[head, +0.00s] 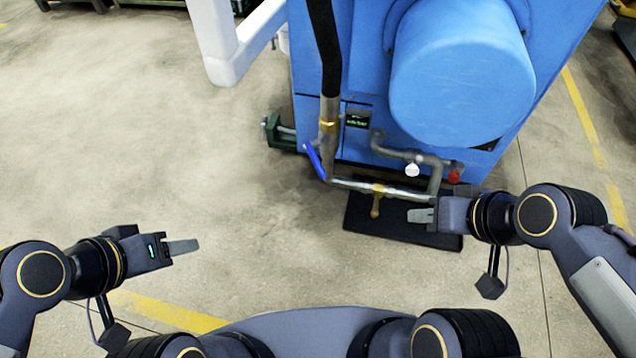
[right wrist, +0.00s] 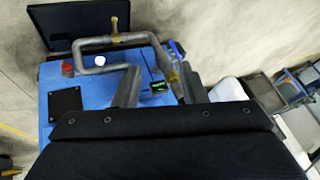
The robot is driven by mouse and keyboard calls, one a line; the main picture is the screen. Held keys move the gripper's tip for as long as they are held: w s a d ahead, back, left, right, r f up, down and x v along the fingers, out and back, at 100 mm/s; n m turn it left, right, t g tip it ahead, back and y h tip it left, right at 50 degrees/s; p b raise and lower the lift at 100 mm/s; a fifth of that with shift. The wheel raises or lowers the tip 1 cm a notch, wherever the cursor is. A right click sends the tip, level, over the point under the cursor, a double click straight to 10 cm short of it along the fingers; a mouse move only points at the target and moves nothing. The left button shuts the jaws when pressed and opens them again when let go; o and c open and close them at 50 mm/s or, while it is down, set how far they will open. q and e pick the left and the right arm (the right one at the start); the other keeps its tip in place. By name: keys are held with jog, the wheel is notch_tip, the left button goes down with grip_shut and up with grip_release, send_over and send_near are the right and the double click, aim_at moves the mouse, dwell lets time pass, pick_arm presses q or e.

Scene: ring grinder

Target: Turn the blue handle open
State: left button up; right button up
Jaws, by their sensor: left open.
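The blue handle (head: 315,160) is a thin lever on the grey pipe (head: 350,185) at the front of the blue machine. It slants beside the pipe's lower left corner. In the right wrist view the blue handle (right wrist: 177,48) shows partly behind the pipe, beyond my fingers. My right gripper (head: 421,215) is to the right of the handle, clear of it, over the black mat. In the right wrist view its two fingers (right wrist: 157,76) are apart with nothing held. My left gripper (head: 184,247) is open and empty, left of and nearer than the handle.
The blue machine (head: 545,75) carries a large blue cylinder (head: 460,75). A brass valve (head: 377,200), a white knob (head: 412,170) and a red knob (head: 454,176) sit along the pipework. A black mat (head: 362,222) lies below. The floor at left is clear.

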jog(key=w+f+n+t+b, duration=0.1)
jog(key=w+f+n+b, duration=0.1)
jog(key=w+f, duration=0.45)
jog(key=w+f+n+b, duration=0.1)
jog(key=w+f+n, duration=0.25)
jog(key=w, duration=0.65)
jog(key=n+t+y, duration=0.3)
jog(key=t+y, duration=0.1)
jog(key=t, duration=0.2)
send_near(319, 167)
jog(key=w, duration=0.3)
jog(key=a+f+m+t, duration=0.2)
jog(key=f+t, duration=0.1)
jog(key=shift+s+f+m+h, duration=0.15)
jog(key=shift+m+h, duration=0.2)
jog(key=shift+h, duration=0.05)
jog(key=shift+s+a+f+m+t+h, duration=0.2)
jog(key=shift+f+m+t+h, duration=0.2)
jog(key=shift+f+m+t, duration=0.1)
jog(key=b+x, duration=0.2)
jog(key=x, duration=0.4)
jog(key=shift+w+f, duration=0.1)
jog(key=shift+w, duration=0.3)
jog(key=shift+w+a+b, duration=0.2)
jog(key=shift+w+b, duration=0.1)
jog(key=shift+w, duration=0.1)
pick_arm(q)
notch_tip(319, 167, down, 7)
jog(key=shift+f, duration=0.2)
